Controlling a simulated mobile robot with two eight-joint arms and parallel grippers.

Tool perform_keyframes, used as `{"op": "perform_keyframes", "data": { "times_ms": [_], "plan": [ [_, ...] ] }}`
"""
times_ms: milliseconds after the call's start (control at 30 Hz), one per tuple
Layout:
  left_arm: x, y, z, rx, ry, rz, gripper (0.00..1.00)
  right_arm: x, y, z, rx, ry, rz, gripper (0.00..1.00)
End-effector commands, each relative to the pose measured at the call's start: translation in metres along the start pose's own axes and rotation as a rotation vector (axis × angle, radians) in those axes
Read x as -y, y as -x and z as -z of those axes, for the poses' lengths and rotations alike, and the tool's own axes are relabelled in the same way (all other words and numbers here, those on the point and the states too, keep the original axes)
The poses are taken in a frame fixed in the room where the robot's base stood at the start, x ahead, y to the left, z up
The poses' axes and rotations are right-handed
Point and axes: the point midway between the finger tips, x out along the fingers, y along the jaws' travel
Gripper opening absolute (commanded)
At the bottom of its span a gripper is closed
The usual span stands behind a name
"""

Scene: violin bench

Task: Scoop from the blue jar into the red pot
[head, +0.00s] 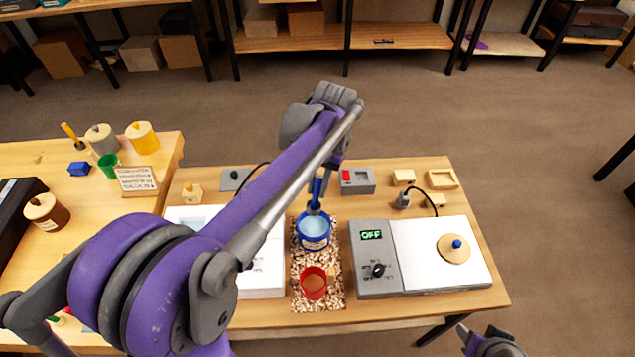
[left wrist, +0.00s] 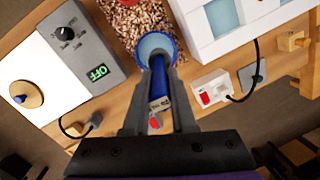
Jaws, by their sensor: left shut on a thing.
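The blue jar (head: 314,243) stands on a speckled strip in the middle of the bench, with a pale blue surface inside it. The red pot (head: 313,291) stands in front of it on the same strip, with brown inside. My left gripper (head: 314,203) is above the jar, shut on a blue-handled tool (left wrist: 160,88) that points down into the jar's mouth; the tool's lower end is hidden. The jar (left wrist: 157,40) also shows in the left wrist view, just beyond the fingertips. My right gripper (head: 486,340) is partly in view at the bottom right, apart from the bench.
A grey-and-white device (head: 376,285) reading OFF, with a round wooden lid on it, stands right of the pot. A white unit (head: 262,283) is on the left, partly behind my arm. A small grey switch box (head: 357,181) sits behind the jar. A side table (head: 165,152) holds pots and a sign.

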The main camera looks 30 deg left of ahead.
Motion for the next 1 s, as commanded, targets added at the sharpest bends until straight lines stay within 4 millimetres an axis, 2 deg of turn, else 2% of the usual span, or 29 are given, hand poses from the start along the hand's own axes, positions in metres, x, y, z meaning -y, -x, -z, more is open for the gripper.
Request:
{"op": "perform_keyframes", "data": {
  "times_ms": [700,1000],
  "plan": [
    [-0.009,-0.087,0.010,0.001,0.000,0.000,0.00,0.000,-0.044,-0.052,0.045,0.000,0.000,0.50],
    [-0.012,-0.116,0.013,0.000,0.000,0.000,0.00,0.000,-0.060,-0.067,0.055,0.000,0.000,0.50]
  ]
}}
